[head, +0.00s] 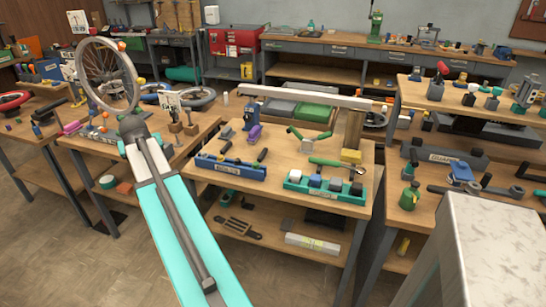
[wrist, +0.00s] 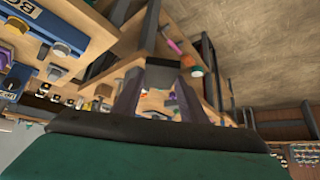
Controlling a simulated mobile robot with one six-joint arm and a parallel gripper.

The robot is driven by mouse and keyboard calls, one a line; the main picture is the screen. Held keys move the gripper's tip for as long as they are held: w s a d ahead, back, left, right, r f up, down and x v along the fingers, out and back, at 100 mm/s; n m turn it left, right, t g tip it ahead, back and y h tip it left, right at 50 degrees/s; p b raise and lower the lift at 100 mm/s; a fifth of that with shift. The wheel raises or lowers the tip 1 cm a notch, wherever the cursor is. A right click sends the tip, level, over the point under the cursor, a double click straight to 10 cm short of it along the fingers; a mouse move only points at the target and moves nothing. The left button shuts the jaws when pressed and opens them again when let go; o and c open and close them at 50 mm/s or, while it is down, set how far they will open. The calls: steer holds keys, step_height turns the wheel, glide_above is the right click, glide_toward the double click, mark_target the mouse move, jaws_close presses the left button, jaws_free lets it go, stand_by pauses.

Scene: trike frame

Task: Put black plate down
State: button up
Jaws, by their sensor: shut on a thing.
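My gripper (wrist: 160,92) shows in the wrist view with its two dark fingers closing on a small black piece, which I take to be the black plate (wrist: 164,75). The piece spans the gap between the fingertips, and its lower part is partly hidden by them. In the head view my arm reaches out to the far left, and its dark end is near the left table, by the bicycle wheel. I cannot make out the held plate or the fingers clearly there. Whether the plate touches any surface cannot be told.
A wire-spoked wheel (head: 107,75) stands upright by my arm's end. The middle table (head: 270,140) carries a blue labelled rack (head: 230,171) and a green tray (head: 325,192). Its lower shelf holds a dark slotted plate (head: 241,229) and a white box (head: 312,243).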

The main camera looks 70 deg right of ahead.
steer(key=s+d+m+g, duration=0.1)
steer(key=s+d, duration=0.4)
steer(key=d, duration=0.2)
steer(key=s+d+m+h, duration=0.1)
steer(key=s+d+m, duration=0.1)
steer(key=s+d, duration=0.3)
steer(key=s+d+m+g+h, duration=0.1)
steer(key=s+d, duration=0.5)
steer(key=d, duration=0.3)
steer(key=shift+s+d+r+m+g, duration=0.1)
steer(key=shift+d+r+m+g, duration=0.05)
steer(key=shift+r+m+g, duration=0.2)
steer(key=s+d+m+g, duration=0.1)
steer(key=s+d+m, duration=0.1)
steer(key=s+d, duration=0.5)
steer(key=s+d+m+g+p, duration=0.1)
steer(key=s+d, duration=0.5)
steer(key=s, duration=0.8)
steer(key=shift+d+m+h, duration=0.4)
steer(key=shift+m, duration=0.25)
steer(key=shift+f+g, duration=0.2)
steer(key=shift+g, duration=0.05)
steer(key=shift+w+f+p, duration=0.1)
steer(key=shift+f+p, duration=0.3)
steer(key=shift+f, duration=2.6)
steer(key=shift+f, duration=1.85)
